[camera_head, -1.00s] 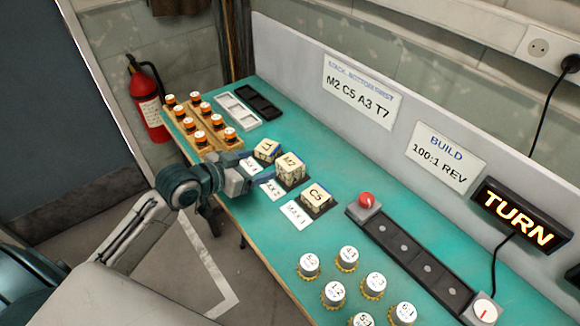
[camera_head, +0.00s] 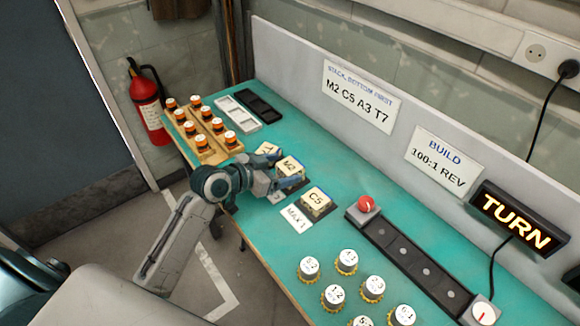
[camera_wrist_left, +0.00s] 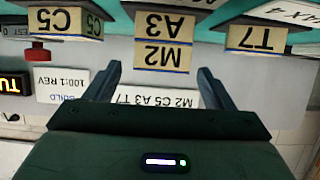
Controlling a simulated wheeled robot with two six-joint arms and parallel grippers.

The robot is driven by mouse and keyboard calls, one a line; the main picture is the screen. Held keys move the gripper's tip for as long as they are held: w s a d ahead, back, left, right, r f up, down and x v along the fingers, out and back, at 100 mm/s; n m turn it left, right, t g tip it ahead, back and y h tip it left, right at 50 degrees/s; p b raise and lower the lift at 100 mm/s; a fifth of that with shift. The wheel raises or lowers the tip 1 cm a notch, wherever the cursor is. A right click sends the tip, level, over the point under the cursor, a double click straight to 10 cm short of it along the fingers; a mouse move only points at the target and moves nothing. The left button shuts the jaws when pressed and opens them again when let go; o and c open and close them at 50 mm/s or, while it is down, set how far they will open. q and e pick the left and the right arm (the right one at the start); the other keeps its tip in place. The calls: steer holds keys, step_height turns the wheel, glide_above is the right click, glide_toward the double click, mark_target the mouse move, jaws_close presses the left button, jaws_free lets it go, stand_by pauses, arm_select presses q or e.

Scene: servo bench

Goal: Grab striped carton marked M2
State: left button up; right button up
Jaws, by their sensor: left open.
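In the left wrist view, which is upside down, the M2 carton (camera_wrist_left: 162,57) sits on one marked A3 (camera_wrist_left: 165,26). My left gripper (camera_head: 288,180) is at the M2 carton, one finger showing along its near right side. In the wrist view its two open fingers (camera_wrist_left: 158,70) lie left and right of the M2 carton, with gaps. I cannot tell how far they reach along it. My right gripper is not in view.
The carton C5 (camera_head: 317,199) stands close to the right of the gripper, and T7 (camera_wrist_left: 253,38) on its other side.

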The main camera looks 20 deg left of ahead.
mark_target(290, 165)
arm_select(q)
steer(key=p+x, duration=0.1)
steer(key=x, duration=0.3)
steer(key=shift+w, duration=0.1)
steer(key=shift+c, duration=0.5)
steer(key=c, duration=1)
steer(key=shift+o, duration=0.2)
steer(key=shift+r, duration=0.15)
